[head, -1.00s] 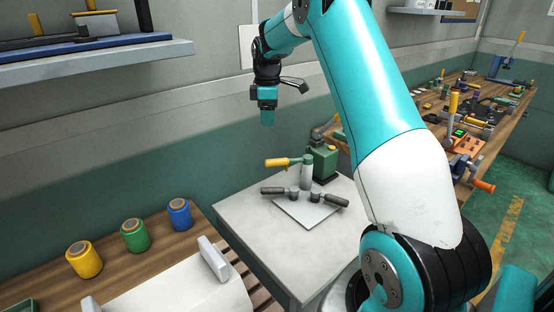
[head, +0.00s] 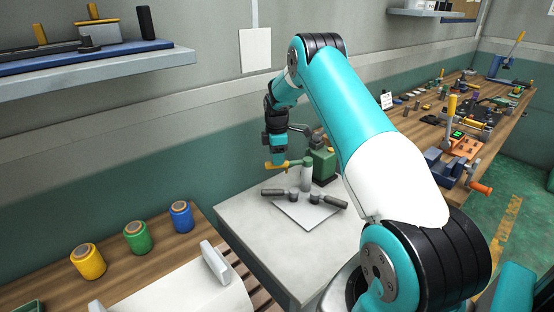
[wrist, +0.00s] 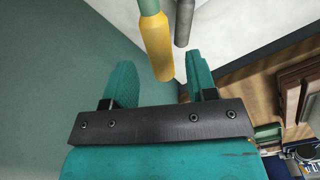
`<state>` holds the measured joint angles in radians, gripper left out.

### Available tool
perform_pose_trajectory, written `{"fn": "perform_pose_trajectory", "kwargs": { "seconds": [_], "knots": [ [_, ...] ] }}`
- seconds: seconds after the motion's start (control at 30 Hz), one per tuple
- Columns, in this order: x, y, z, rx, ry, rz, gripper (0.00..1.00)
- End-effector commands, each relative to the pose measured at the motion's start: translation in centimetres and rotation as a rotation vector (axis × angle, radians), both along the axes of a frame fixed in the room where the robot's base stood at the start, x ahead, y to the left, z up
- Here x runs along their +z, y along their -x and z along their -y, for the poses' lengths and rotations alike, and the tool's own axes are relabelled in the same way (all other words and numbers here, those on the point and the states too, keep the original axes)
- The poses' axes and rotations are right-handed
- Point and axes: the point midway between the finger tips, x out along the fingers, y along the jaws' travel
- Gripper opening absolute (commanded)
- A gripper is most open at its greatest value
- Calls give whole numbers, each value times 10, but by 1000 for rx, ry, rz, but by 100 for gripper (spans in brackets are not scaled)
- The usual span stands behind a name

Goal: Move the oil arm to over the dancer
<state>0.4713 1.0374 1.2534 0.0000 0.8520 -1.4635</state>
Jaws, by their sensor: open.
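The oil arm, a lever with a yellow grip (wrist: 157,45) and a green shaft (head: 296,163), reaches left from a pale upright post (head: 306,178) on the white-topped table. My gripper (head: 278,164) is at the yellow grip in the head view and partly covers it. In the wrist view my gripper (wrist: 160,62) is open, with the grip's end between and just ahead of the two teal fingers. I see no contact. Two dark-handled levers (head: 273,192) (head: 333,200) lie over a pale plate (head: 300,214); I cannot tell which part is the dancer.
A green box-like unit (head: 323,166) stands behind the post. A wooden bench (head: 405,150) crowded with tools runs along the right. Yellow, green and blue spools (head: 181,217) stand at the left. The front of the white tabletop (head: 265,240) is clear.

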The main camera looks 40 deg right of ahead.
Motion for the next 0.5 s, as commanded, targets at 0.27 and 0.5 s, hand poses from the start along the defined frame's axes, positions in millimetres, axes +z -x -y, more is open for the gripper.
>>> {"fn": "perform_pose_trajectory", "kwargs": {
  "seconds": [0.27,0.5],
  "knots": [
    [-26,0,0,0,1,1,52],
    [-28,0,0,0,1,2,52]
  ]
}}
